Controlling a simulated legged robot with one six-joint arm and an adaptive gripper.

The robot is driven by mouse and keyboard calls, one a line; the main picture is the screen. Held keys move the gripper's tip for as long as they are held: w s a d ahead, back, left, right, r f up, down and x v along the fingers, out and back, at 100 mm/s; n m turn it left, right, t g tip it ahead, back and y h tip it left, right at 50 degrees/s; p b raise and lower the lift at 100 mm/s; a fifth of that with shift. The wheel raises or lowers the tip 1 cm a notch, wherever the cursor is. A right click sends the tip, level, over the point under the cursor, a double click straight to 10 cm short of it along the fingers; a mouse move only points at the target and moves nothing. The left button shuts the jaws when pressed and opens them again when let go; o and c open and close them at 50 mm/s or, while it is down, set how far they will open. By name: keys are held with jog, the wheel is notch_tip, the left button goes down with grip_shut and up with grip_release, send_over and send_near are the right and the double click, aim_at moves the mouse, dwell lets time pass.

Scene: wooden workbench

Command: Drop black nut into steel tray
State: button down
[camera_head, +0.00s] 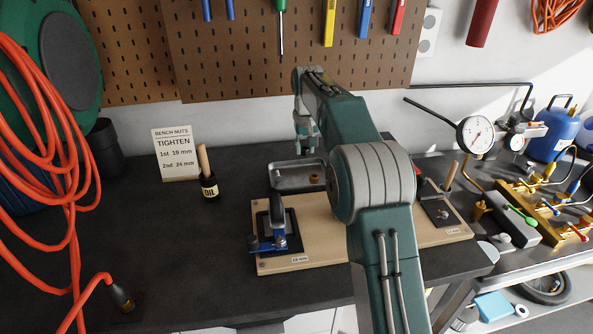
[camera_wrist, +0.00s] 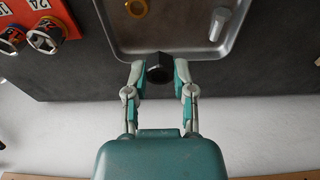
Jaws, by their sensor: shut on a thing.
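My gripper (camera_wrist: 160,72) is shut on the black nut (camera_wrist: 159,68), which sits between its fingertips in the wrist view. The nut overlaps the near rim of the steel tray (camera_wrist: 180,30) in that view; its height over the rim is hard to tell. The tray holds a brass ring-like nut (camera_wrist: 137,8) and a silver bolt (camera_wrist: 219,22). In the head view my gripper (camera_head: 306,147) hangs just above the back of the tray (camera_head: 295,181). The black nut cannot be made out there.
A wooden board (camera_head: 310,236) with a blue-based fixture (camera_head: 270,235) stands in front of the tray. A red holder (camera_wrist: 45,15) with sockets lies left of the tray in the wrist view.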

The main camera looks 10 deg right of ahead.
aim_at(305, 176)
jog(key=shift+s+d+f, duration=0.1)
jog(key=shift+f, duration=2.9)
jog(key=shift+c, duration=1.9)
grip_release()
jog(key=shift+r, duration=0.1)
notch_tip(305, 176, up, 12)
jog(key=s, duration=0.1)
jog(key=shift+s+f, duration=0.15)
jog(key=shift+f, duration=0.05)
jog(key=shift+r, duration=0.1)
